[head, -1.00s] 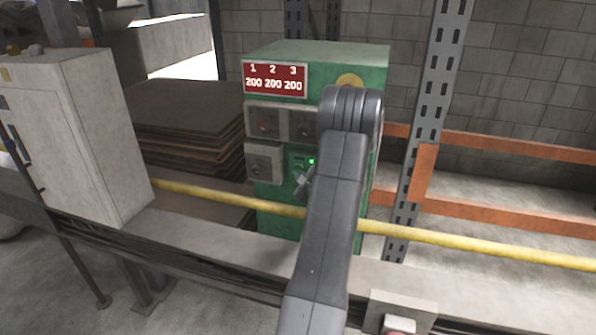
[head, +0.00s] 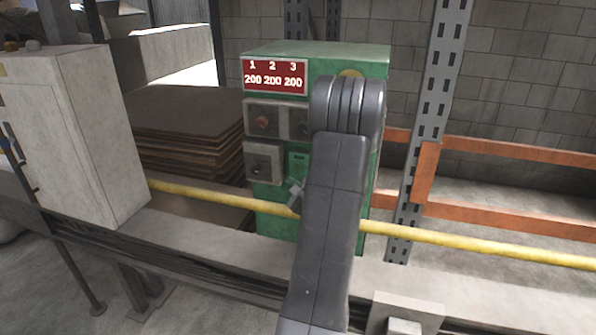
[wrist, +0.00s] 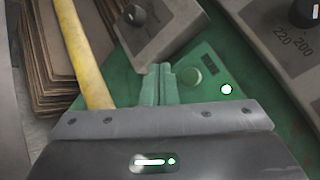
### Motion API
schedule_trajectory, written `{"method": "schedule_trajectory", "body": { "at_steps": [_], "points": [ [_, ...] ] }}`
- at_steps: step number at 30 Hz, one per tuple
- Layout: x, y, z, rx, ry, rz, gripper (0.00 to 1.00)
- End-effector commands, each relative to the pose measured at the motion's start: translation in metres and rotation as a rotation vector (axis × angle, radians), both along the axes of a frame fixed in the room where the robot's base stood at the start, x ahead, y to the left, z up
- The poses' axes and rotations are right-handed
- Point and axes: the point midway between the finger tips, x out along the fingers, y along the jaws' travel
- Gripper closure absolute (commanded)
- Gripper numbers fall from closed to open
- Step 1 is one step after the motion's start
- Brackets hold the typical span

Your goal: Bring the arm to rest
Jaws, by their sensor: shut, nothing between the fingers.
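My gripper (head: 295,194) shows small in the head view, in front of the lower part of a green machine (head: 340,54), with my dark arm to its right. In the wrist view its two narrow fingers (wrist: 158,82) are together, with nothing held between them. Behind them is the machine's green face (wrist: 205,65), with a round button (wrist: 193,77) and a small bright lamp (wrist: 226,89). The fingers look apart from the panel, but the gap is hard to judge. My arm hides the right part of the machine's front.
A yellow rail (head: 445,238) runs across in front of the machine, near my gripper. A grey cabinet (head: 75,140) stands left, and stacked brown sheets (head: 185,125) lie behind. A slotted post (head: 435,110) and orange beams (head: 510,217) are right. Grey knob boxes (head: 262,162) stick out from the machine.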

Motion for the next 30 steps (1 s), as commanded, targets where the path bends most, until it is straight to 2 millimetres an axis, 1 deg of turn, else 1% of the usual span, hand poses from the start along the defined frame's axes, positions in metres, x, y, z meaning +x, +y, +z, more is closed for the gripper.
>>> {"method": "schedule_trajectory", "body": {
  "at_steps": [14,19,30],
  "points": [
    [0.002,-0.001,0.001,0.000,0.000,0.000,1.00],
    [0.015,-0.005,0.003,0.000,0.002,0.000,1.00],
    [0.052,-0.017,0.002,-0.001,0.002,0.001,1.00]
  ]
}}
